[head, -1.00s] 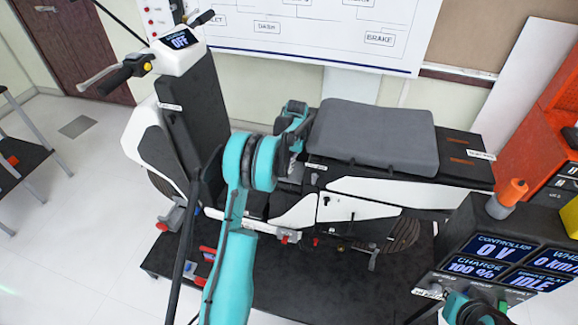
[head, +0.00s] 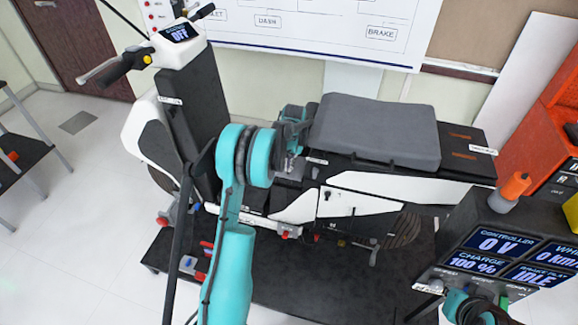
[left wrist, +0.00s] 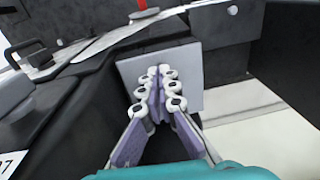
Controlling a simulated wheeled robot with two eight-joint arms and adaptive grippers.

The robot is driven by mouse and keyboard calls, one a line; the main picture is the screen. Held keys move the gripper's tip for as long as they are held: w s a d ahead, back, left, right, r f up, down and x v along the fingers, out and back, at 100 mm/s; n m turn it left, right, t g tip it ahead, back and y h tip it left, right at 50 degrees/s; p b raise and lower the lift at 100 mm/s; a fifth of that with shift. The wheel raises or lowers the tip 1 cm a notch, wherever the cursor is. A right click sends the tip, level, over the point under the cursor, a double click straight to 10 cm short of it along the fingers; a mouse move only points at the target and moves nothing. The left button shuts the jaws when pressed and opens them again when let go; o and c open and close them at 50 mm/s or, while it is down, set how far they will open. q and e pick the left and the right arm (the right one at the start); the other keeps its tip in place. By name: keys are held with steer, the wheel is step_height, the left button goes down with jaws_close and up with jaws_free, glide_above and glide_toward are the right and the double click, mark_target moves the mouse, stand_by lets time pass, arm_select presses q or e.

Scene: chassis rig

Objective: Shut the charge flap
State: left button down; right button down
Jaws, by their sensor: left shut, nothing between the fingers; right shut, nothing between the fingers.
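My left gripper (left wrist: 158,90) is shut and empty in the left wrist view. Its fingertips are in front of a plain light-grey square plate (left wrist: 190,80), which looks like the charge flap. I cannot tell whether they touch it. In the head view my left wrist (head: 292,128) is over the scooter's middle, just in front of the seat, and hides the flap area. My right gripper (head: 478,312) is at the bottom right by the display box. Its teal and black parts show, but its fingertips are not clear.
The scooter's grey seat (head: 375,130) is right of my left wrist, and its dark front column (head: 200,110) is left. A display box (head: 470,225) with an orange-capped item (head: 513,188) on top stands at right. The scooter rests on a black platform (head: 300,270).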

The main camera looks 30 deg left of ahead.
arm_select(q)
steer(key=shift+w+a+r, duration=0.1)
steer(key=shift+r, duration=0.25)
steer(key=r+p, duration=0.1)
steer(key=r, duration=0.1)
steer(key=r+p, duration=0.2)
steer(key=shift+d+r, duration=0.2)
steer(key=shift+r, duration=0.1)
steer(key=s+d+r+t+p, duration=0.1)
steer(key=s+d+r, duration=0.2)
steer(key=r, duration=0.5)
steer(key=s+d+r, duration=0.2)
steer(key=d+r, duration=0.2)
steer(key=r, duration=0.4)
steer(key=s+d+r+m+t+b, duration=0.1)
steer(key=s+d+r+t, duration=0.15)
steer(key=s+d, duration=0.4)
steer(key=s+d+f+m+t, duration=0.1)
steer(key=s+d+f, duration=0.1)
steer(key=s, duration=0.6)
steer(key=s+d+f+t+h+b, duration=0.1)
steer(key=s+d, duration=0.3)
steer(key=s, duration=0.5)
steer(key=shift+d+f+m+t+b, duration=0.3)
steer(key=shift+f+m+t, duration=0.1)
steer(key=shift+f+t, duration=0.3)
steer(key=shift+s, duration=0.1)
